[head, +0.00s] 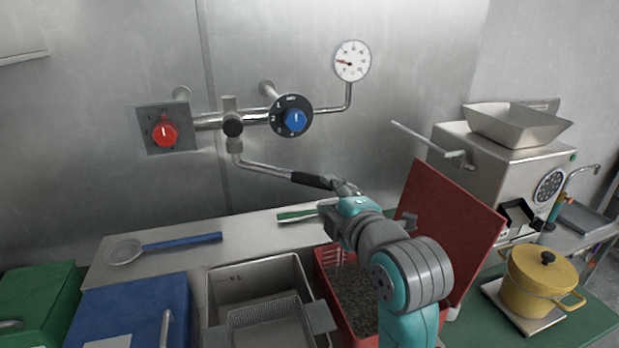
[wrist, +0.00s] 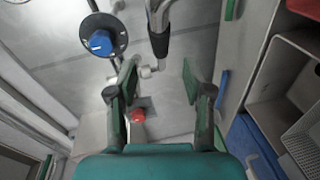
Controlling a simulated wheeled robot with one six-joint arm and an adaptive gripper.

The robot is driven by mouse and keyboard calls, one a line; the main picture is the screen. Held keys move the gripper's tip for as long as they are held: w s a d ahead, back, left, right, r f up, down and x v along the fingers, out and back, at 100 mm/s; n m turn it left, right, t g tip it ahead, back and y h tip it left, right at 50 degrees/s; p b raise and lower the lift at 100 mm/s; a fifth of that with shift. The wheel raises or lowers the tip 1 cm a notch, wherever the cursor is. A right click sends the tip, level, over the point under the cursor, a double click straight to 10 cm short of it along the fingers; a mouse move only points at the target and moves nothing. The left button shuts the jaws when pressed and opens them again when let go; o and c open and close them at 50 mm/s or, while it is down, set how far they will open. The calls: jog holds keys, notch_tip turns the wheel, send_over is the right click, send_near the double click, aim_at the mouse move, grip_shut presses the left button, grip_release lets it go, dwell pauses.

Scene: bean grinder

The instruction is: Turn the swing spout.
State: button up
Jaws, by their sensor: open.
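The swing spout (head: 265,168) is a thin metal pipe with a black sleeve. In the head view it runs from below the wall valve (head: 232,125) down to the right. Its sleeved end reaches my gripper (head: 338,186), and my arm hides what lies beyond. In the wrist view my gripper (wrist: 158,78) is open, with one teal-padded finger on each side. The spout's black sleeve (wrist: 160,45) shows ahead of the gap between the fingertips. I cannot tell whether either finger touches it.
A red knob (head: 164,133), a blue dial (head: 294,120) and a gauge (head: 352,61) are on the wall. Below are a steel sink (head: 262,273), a red crate (head: 330,270) and a red board (head: 450,215). A grinder (head: 500,155) and a yellow pot (head: 540,282) stand right.

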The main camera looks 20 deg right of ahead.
aim_at(315, 184)
jog(key=w, duration=0.3)
jog(key=w+f, duration=0.1)
jog(key=w, duration=0.5)
jog(key=shift+a+f, duration=0.15)
jog(key=shift+a, duration=0.15)
grip_shut()
